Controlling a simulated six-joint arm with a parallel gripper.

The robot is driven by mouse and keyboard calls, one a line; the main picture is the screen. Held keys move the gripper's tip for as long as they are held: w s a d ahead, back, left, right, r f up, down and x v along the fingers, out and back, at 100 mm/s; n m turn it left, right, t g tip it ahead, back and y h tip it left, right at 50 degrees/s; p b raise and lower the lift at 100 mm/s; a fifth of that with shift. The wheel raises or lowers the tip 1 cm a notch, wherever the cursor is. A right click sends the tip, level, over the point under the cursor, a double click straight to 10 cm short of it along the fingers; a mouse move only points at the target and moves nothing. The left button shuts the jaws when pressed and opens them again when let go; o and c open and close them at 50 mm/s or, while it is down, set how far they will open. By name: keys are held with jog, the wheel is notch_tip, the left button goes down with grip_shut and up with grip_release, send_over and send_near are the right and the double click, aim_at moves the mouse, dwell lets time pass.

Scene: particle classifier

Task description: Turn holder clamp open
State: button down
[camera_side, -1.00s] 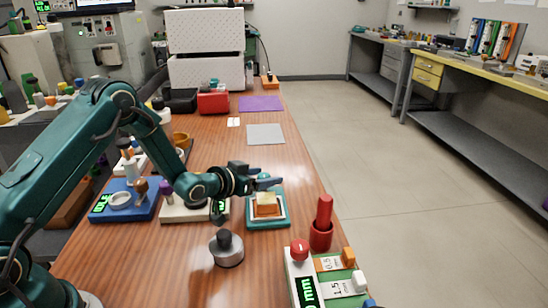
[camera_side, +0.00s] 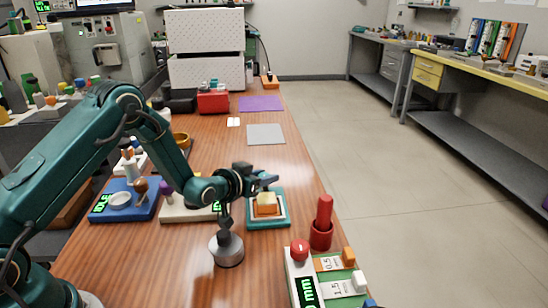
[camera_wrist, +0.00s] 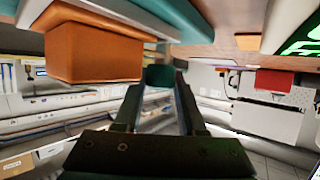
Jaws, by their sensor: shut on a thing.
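The holder is a teal-framed square base (camera_side: 281,222) with an orange block (camera_side: 266,209) in it, pale on top, at the middle of the table in the side view. The orange block fills the upper left of the wrist view (camera_wrist: 93,52). My gripper (camera_side: 268,180) is low at the holder's back edge, its fingers pointing right. In the wrist view my gripper (camera_wrist: 158,84) is shut on a small teal piece (camera_wrist: 158,76), which looks like the holder clamp. The clamp's turn angle cannot be told; the fingers hide it in the side view.
A grey cylinder with a dark knob (camera_side: 226,251) stands close below my wrist. A red holder with a red rod (camera_side: 322,225) stands to the right, near the table edge. A blue device (camera_side: 125,205) and a white device (camera_side: 185,212) are left. A grey mat (camera_side: 265,133) lies clear behind.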

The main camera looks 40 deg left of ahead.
aim_at(264, 175)
dwell(0.3)
jog(key=shift+c, duration=2.4)
grip_release()
jog(key=shift+r, duration=0.1)
notch_tip(264, 175, up, 4)
jog(key=shift+r, duration=0.25)
jog(key=s+a+r, duration=0.6)
jog(key=a, duration=0.3)
jog(key=shift+a+r, duration=0.2)
jog(key=shift+a, duration=0.2)
jog(key=shift+s, duration=0.1)
